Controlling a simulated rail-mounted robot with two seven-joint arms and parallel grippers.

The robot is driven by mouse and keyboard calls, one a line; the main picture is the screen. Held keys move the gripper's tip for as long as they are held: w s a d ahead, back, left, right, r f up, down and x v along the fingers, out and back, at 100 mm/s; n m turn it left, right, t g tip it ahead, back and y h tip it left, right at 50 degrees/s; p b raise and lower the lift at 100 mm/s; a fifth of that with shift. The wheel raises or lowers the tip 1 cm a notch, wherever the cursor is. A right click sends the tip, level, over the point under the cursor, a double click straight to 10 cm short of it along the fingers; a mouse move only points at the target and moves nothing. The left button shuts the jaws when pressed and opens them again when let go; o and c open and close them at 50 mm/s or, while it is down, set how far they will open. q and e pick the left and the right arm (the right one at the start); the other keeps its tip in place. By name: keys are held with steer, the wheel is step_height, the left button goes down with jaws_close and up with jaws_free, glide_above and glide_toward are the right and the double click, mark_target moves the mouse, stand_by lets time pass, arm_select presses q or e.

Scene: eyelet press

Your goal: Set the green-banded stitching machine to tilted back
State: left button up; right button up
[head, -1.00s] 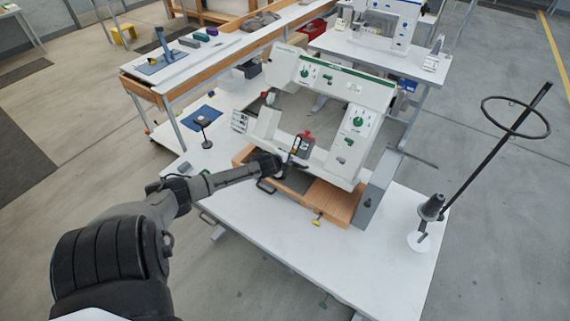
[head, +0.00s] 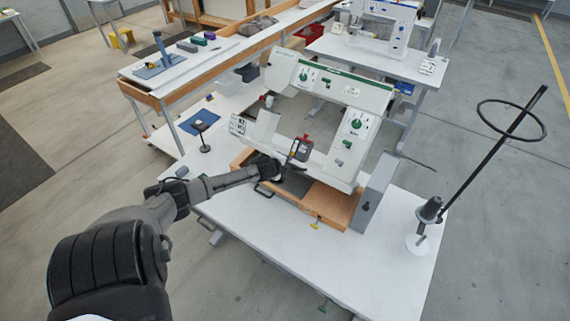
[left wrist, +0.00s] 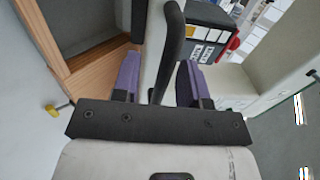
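The green-banded stitching machine (head: 345,85) stands on the white table, a white body with a green stripe and green dials. It leans back, its bed raised at the front above a wooden-framed opening (head: 330,203). A black unit with a red top (head: 301,148) sits by the bed and shows in the left wrist view (left wrist: 208,35). My left gripper (head: 277,169) is at the bed's front left edge. In the left wrist view its purple fingers (left wrist: 160,85) stand apart, with a pale panel and a dark bar between them. Whether they grip is unclear. My right gripper is out of view.
A thread stand (head: 428,212) with a tall rod and ring stands at the table's right. A small black stand (head: 203,135) is at the left. A blue-marked machine (head: 385,25) is on another table behind. The front of the white table (head: 310,255) is clear.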

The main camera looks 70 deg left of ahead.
arm_select(q)
steer(key=shift+r, duration=0.1)
steer(key=p+v, duration=0.2)
steer(key=v, duration=1.1)
steer(key=shift+s+d+r, duration=0.15)
steer(key=shift+s+d, duration=0.05)
steer(key=shift+s, duration=0.05)
stand_by(0.4)
steer(key=s+d+f+n+g, duration=0.1)
steer(key=s+d+n+g, duration=0.3)
steer(key=d, duration=0.4)
steer(key=s+d+f+n+g, duration=0.1)
steer(key=s+d+n+g, duration=0.1)
steer(key=s+d+n, duration=0.5)
steer(key=s+d+m+h, duration=0.2)
steer(key=d+h, duration=0.5)
steer(key=d, duration=1.9)
step_height(320, 180, up, 14)
steer(key=p, duration=1.3)
steer(key=shift+r+y+p, duration=0.2)
steer(key=shift+y+p, duration=0.1)
steer(key=shift+p, duration=0.1)
steer(key=shift+w+a+f, duration=0.15)
steer(key=shift+w, duration=0.05)
steer(key=shift+c, duration=0.2)
